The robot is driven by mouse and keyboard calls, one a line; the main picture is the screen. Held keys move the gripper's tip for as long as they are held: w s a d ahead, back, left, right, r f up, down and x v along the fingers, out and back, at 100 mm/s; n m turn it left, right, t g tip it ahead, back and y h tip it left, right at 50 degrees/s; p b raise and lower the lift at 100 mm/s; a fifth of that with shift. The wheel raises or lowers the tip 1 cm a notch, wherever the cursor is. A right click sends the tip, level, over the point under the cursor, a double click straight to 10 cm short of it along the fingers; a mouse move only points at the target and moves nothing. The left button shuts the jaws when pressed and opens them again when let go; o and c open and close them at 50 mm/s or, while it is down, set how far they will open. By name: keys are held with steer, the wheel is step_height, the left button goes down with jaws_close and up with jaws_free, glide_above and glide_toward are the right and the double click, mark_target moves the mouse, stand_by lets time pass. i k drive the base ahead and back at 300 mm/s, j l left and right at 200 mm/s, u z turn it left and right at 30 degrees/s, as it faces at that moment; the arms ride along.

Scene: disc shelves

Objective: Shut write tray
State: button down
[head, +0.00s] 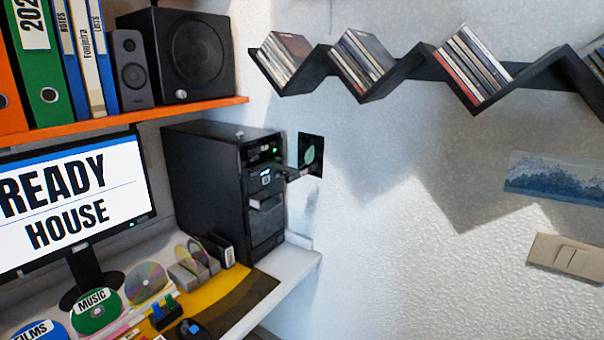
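The black computer tower (204,172) stands on the white desk, its front facing right. In its upper front, a dark tray (291,174) appears to stick out to the right, beside a small lit blue-white mark. Lower down, a light grey piece (264,203) also juts from the front; I cannot tell whether it is a second tray. No label that I can read says which is the write tray. I cannot make out whether a disc lies in either. I cannot make out my gripper in this view.
A black square with a green leaf (311,154) is on the wall just behind the dark tray. Discs, including a green MUSIC disc (95,312), cases and small items crowd the desk. A zigzag shelf (410,68) holds disc cases.

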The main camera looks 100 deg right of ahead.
mark_target(293, 174)
steer(key=k+l, duration=0.25)
steer(key=l, duration=0.15)
steer(key=k+l+z, duration=0.1)
steer(key=z, duration=1.7)
steer(key=i+l, duration=0.05)
